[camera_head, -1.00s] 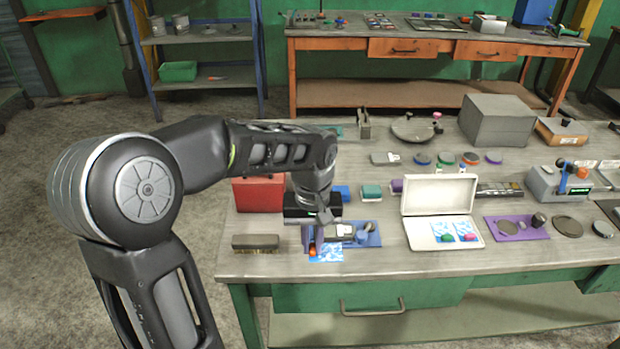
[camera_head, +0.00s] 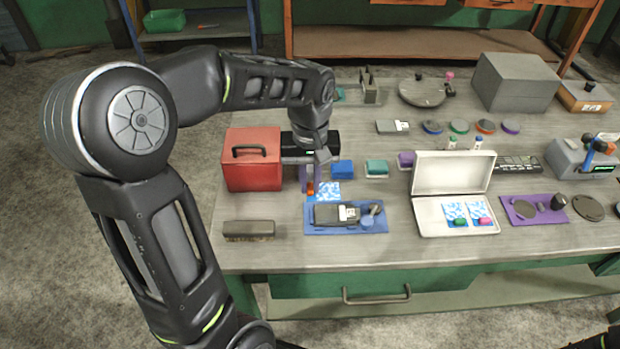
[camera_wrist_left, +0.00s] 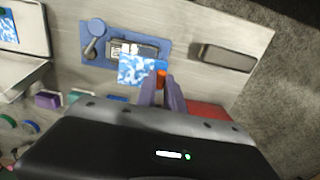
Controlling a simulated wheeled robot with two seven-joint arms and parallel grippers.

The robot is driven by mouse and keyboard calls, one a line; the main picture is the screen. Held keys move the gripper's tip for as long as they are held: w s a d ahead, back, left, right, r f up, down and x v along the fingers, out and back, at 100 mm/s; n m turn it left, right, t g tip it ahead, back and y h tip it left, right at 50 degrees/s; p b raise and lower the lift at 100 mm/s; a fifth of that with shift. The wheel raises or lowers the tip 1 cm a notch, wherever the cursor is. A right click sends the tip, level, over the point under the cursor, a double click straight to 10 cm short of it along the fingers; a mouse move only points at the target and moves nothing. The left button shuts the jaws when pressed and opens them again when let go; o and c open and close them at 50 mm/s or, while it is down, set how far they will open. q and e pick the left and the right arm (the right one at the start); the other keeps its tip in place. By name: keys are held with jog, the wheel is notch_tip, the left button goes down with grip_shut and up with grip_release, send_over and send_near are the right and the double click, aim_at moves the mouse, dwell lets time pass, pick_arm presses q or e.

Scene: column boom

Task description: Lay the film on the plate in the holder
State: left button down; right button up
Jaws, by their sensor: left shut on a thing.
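My left gripper (camera_head: 311,186) has purple fingers and is shut on the orange tab (camera_wrist_left: 161,77) of a blue-and-white film (camera_head: 329,191). The film is held behind the blue holder (camera_head: 376,223) in the head view. In the wrist view the film (camera_wrist_left: 138,70) overlaps the holder's edge (camera_wrist_left: 94,53); I cannot tell its height or whether it touches. A dark grey plate-like piece (camera_head: 328,215) with a pale part at one end lies in the holder, beside a round blue knob (camera_head: 367,220).
An open white case (camera_head: 428,226) with two more films, tabbed green and pink, stands right of the holder. A brush (camera_head: 248,230) lies to the left. A red box (camera_head: 252,160) stands behind left. Blue (camera_head: 342,169) and teal (camera_head: 376,168) blocks are close behind the film.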

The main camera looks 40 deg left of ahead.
pick_arm(q)
jog(key=shift+f, duration=0.15)
jog(key=shift+f+b, duration=2.85)
jog(key=shift+f, duration=0.75)
jog(key=shift+f, duration=0.15)
jog(key=c, duration=1.4)
grip_release()
jog(key=shift+o, duration=0.6)
jog(key=o, duration=0.4)
